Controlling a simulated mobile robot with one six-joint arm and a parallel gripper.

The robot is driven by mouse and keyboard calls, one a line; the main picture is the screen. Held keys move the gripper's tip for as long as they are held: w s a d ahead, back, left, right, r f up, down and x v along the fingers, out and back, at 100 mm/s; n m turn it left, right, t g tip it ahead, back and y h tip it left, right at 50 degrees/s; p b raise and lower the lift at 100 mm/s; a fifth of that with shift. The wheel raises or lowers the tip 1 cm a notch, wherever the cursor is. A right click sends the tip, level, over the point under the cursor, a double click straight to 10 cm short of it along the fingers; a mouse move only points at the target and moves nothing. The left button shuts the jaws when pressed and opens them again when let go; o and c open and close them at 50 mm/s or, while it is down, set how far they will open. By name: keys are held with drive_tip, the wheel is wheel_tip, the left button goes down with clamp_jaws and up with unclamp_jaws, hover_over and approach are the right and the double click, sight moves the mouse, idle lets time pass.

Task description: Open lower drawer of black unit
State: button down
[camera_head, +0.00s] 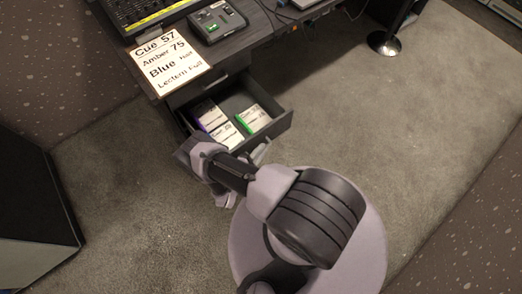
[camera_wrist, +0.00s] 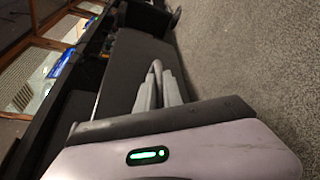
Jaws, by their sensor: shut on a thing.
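The black unit (camera_head: 196,91) stands under the desk. Its lower drawer (camera_head: 283,125) is pulled out below a closed upper front, and its inside shows from above with several small boxes in it. My gripper (camera_head: 261,152) is at the outer face of this drawer. In the wrist view, the fingers of my gripper (camera_wrist: 160,91) are shut on a grey handle (camera_wrist: 155,68) on the dark drawer front (camera_wrist: 132,65). The arm hides part of the drawer's front in the head view.
White boxes with purple (camera_head: 209,115) and green (camera_head: 253,118) edges lie in the drawer. A written sign (camera_head: 168,64) and a control box (camera_head: 217,22) are on the desk. A black speaker-like block (camera_head: 35,200) stands at left. Carpet (camera_head: 350,110) to the right is clear.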

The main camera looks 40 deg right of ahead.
drive_tip(key=c, duration=1.8)
unclamp_jaws()
drive_tip(key=shift+o, duration=0.2)
drive_tip(key=shift+a, duration=0.1)
drive_tip(key=p+v, duration=0.3)
drive_tip(key=v, duration=1.4)
drive_tip(key=shift+s+a, duration=0.1)
